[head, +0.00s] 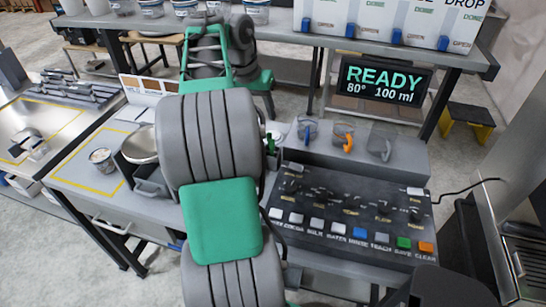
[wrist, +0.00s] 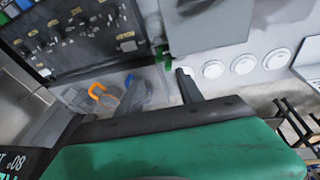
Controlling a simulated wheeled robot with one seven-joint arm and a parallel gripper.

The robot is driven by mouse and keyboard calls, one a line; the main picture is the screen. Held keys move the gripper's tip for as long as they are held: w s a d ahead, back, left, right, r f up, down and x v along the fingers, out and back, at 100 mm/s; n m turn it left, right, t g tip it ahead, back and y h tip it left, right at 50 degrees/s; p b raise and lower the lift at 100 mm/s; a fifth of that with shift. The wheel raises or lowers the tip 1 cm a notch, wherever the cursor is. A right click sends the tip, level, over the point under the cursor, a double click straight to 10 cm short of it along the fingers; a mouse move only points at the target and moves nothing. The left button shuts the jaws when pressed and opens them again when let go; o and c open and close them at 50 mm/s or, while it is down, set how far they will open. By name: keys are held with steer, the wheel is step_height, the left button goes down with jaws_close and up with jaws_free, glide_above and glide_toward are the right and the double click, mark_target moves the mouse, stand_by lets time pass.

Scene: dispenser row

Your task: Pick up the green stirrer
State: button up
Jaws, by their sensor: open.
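The green stirrer (wrist: 160,54) shows as a small upright green piece in the wrist view, just past the gap between my fingertips. A small green piece also shows in the head view (head: 270,143), at the right edge of my arm. Most of the stirrer is hidden or too small to make out. My gripper (wrist: 158,82) is open, with one dark finger to each side of the stirrer's line in the wrist view. I cannot tell whether the fingers touch it. In the head view my arm hides the gripper.
Clear jugs with blue (head: 308,130), orange (head: 343,137) and grey (head: 381,142) handles stand on a shelf beside it. A dark control panel (head: 350,210) with knobs and buttons lies in front. The display (head: 385,85) reads READY. A metal bowl (head: 140,145) stands left of my arm.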

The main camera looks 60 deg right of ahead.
glide_above(271, 139)
steer(key=a, duration=0.2)
step_height(271, 139, down, 6)
steer(key=x, duration=0.5)
steer(key=shift+w+d+f, duration=0.2)
steer(key=shift+w, duration=0.1)
jaws_close()
